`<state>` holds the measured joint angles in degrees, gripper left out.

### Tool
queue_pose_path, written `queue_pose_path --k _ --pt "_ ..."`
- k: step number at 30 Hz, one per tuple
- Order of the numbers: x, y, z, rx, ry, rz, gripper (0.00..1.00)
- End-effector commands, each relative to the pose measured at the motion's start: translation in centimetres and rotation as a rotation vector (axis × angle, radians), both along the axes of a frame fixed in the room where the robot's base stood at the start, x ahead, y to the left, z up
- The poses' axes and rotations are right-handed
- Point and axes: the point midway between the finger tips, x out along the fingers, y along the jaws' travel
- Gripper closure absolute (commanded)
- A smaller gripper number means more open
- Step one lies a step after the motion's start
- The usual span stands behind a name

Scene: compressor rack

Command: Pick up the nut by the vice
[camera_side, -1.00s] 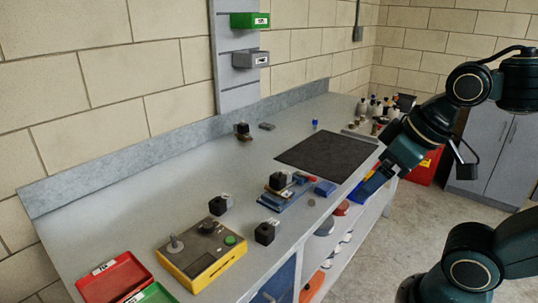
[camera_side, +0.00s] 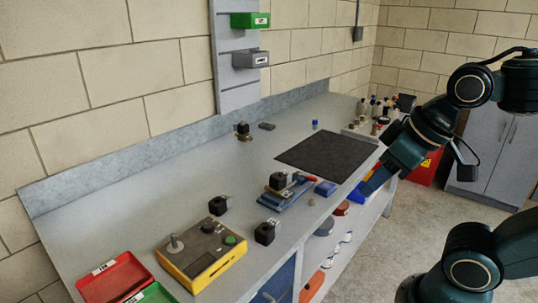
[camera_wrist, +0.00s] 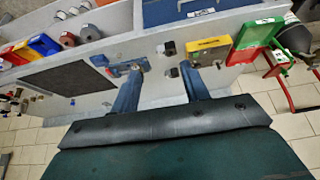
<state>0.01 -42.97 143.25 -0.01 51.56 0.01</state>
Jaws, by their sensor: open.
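A small grey-brown nut (camera_side: 311,201) lies on the bench by the front edge, just in front of the blue vice (camera_side: 283,197) and apart from it. A black block (camera_side: 279,181) sits on the vice, and a red handle shows at its right end. In the wrist view the vice (camera_wrist: 118,70) is left of centre, near one fingertip in the picture; I cannot make out the nut there. My gripper (camera_side: 368,189) is off the front of the bench, right of the nut. In the wrist view its two fingers (camera_wrist: 161,68) are spread, with nothing between them.
Black blocks (camera_side: 265,233) and a yellow control box (camera_side: 204,252) stand left. Reels and bins fill the shelf below the front edge. Bare bench lies behind the vice.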

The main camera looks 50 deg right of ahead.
Motion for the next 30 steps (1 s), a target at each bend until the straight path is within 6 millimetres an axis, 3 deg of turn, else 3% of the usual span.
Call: queue_pose_path --k 8,14,30 --pt "0.5 -0.2 0.2 -0.015 0.009 0.019 0.55" --pt "2.3 -0.8 0.6 -0.072 0.049 0.102 0.55" --pt "11.3 -5.6 0.0 -0.270 0.231 0.543 0.55"
